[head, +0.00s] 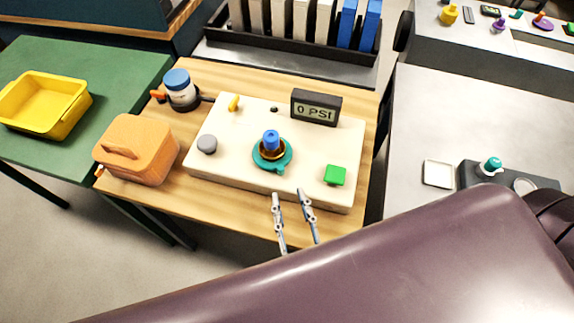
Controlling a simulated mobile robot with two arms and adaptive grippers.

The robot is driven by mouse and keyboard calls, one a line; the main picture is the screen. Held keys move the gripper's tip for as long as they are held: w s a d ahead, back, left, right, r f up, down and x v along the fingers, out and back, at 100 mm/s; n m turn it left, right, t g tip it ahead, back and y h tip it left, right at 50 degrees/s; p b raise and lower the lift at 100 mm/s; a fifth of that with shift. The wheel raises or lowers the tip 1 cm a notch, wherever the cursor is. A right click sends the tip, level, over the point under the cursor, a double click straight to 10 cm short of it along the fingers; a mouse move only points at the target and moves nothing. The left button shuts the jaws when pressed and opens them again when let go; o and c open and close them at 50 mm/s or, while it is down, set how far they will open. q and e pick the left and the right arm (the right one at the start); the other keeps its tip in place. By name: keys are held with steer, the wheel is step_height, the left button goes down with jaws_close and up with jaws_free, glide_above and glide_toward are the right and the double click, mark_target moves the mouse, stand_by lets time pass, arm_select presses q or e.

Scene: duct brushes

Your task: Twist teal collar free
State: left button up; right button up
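The teal collar (284,161) is a ring lying around the base of an upright post on the cream board (225,166). The post has a blue top (270,138) and a dark and orange part just above the collar. My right gripper (288,196) is at the front edge of the board, its two thin grey fingers spread apart with nothing between them. It is nearer to me than the collar and clear of it. My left gripper is not in view.
An orange case (140,150) and a blue-lidded jar (180,90) stand left. A yellow tray (45,103) sits on the green table.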

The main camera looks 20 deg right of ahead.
mark_target(282, 172)
steer(key=w, duration=0.2)
steer(key=w+p, duration=0.1)
steer(key=w, duration=0.2)
steer(key=shift+w+d+r, duration=0.1)
steer(key=shift+w+d, duration=0.1)
steer(key=shift+w, duration=0.05)
steer(key=shift+w+d+p, duration=0.1)
steer(key=shift+w+p, duration=0.2)
steer(key=shift+w, duration=0.3)
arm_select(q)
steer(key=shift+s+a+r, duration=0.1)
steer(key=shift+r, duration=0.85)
arm_select(e)
jaws_close()
